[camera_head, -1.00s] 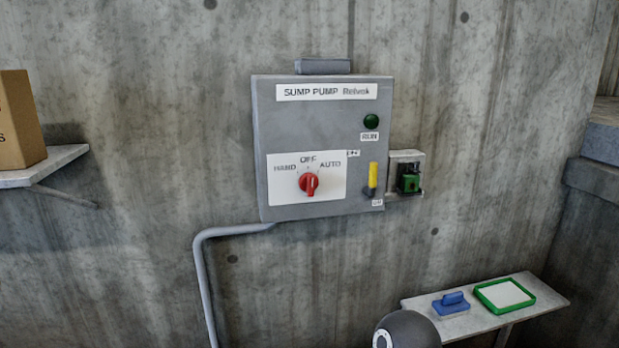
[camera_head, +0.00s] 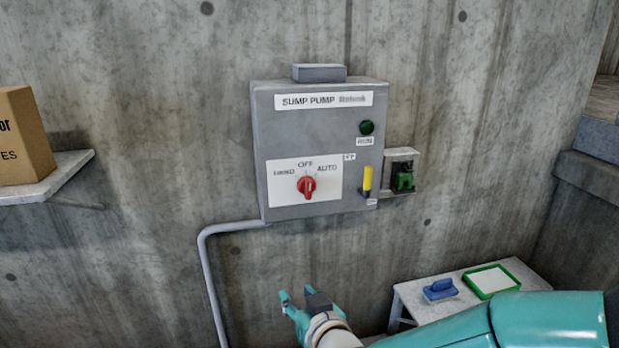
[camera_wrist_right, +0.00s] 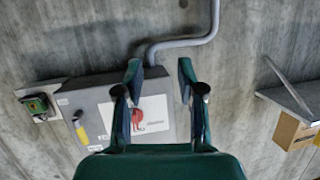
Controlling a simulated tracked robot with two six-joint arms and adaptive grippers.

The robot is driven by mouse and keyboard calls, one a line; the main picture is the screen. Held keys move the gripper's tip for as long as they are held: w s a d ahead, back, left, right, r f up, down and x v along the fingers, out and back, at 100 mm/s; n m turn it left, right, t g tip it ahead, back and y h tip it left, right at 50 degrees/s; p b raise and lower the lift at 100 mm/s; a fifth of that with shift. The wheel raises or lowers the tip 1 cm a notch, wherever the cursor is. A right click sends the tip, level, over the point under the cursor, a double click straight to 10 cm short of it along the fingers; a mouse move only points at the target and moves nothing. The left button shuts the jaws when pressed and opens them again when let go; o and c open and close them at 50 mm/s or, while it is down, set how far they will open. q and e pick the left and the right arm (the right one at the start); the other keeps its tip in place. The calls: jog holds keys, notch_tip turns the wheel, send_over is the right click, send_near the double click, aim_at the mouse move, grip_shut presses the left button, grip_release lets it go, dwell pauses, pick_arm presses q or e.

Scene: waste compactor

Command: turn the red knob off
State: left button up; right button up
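The red knob (camera_head: 306,186) sits on a white plate (camera_head: 283,190) marked HAND, OFF and AUTO, low on a grey sump pump box (camera_head: 318,125). The knob's grip looks roughly upright; its exact setting is hard to read. My right gripper (camera_head: 300,297) is below the box, apart from the knob, its arm coming in from the right. In the right wrist view, which is upside down, its two fingers (camera_wrist_right: 159,78) are spread with nothing between them. The red knob (camera_wrist_right: 137,116) shows there beyond the fingers, nearer the left one. My left gripper is not in view.
A yellow-handled lever (camera_head: 367,179) and a green lamp (camera_head: 366,127) are right of the knob. A small green device (camera_head: 403,178) is beside the box. A grey pipe (camera_head: 207,275) runs down the wall. A shelf (camera_head: 60,182) holds a carton. A bench (camera_head: 415,301) stands lower right.

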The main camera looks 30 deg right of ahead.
jog(key=s+d+r+m+t+h+p, duration=0.1)
jog(key=s+d+r+t+h, duration=0.1)
jog(key=r, duration=0.6)
jog(key=s+d+r+m+t+h+p, duration=0.1)
jog(key=s+d+r, duration=0.15)
jog(key=r, duration=0.55)
pick_arm(q)
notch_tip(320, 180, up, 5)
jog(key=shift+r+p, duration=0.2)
jog(key=shift+p, duration=1.05)
pick_arm(e)
send_near(310, 183)
jog(key=x, duration=0.9)
jog(key=shift+w+d, duration=0.1)
jog(key=shift+w, duration=0.25)
jog(key=shift+s, duration=0.15)
grip_shut()
